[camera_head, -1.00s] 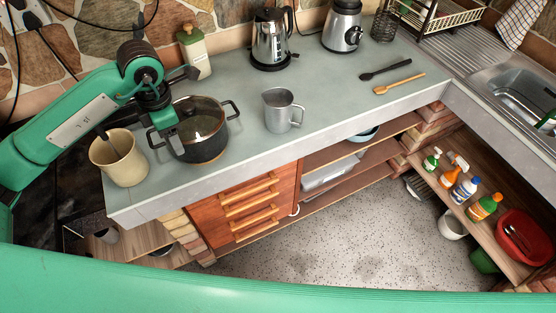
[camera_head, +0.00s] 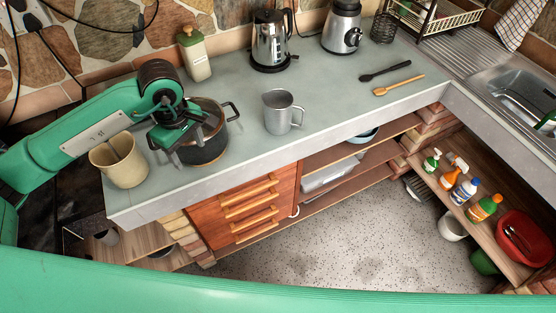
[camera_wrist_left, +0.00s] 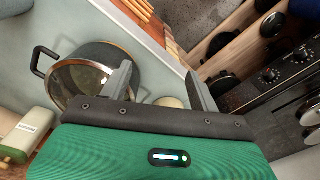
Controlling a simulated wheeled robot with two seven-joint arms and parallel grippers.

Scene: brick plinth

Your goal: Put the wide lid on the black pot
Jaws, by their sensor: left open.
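The black pot (camera_head: 205,152) stands on the counter near its left end, partly hidden behind my left gripper. It also shows in the left wrist view (camera_wrist_left: 123,60). The wide lid (camera_wrist_left: 80,80), glass with a brownish rim, lies over the pot's mouth; I cannot tell whether it is fully seated. Part of the lid shows in the head view (camera_head: 212,117). My left gripper (camera_wrist_left: 157,75) is open, with nothing visible between its fingers. In the head view it hovers at the pot's left side, over the near-left rim.
A cream container (camera_head: 118,165) stands close left of the pot, under my left arm. A metal mug (camera_head: 279,115) stands to the right. A bottle (camera_head: 196,58) and kettle (camera_head: 270,42) stand behind. Counter around the two spoons (camera_head: 398,85) is mostly clear.

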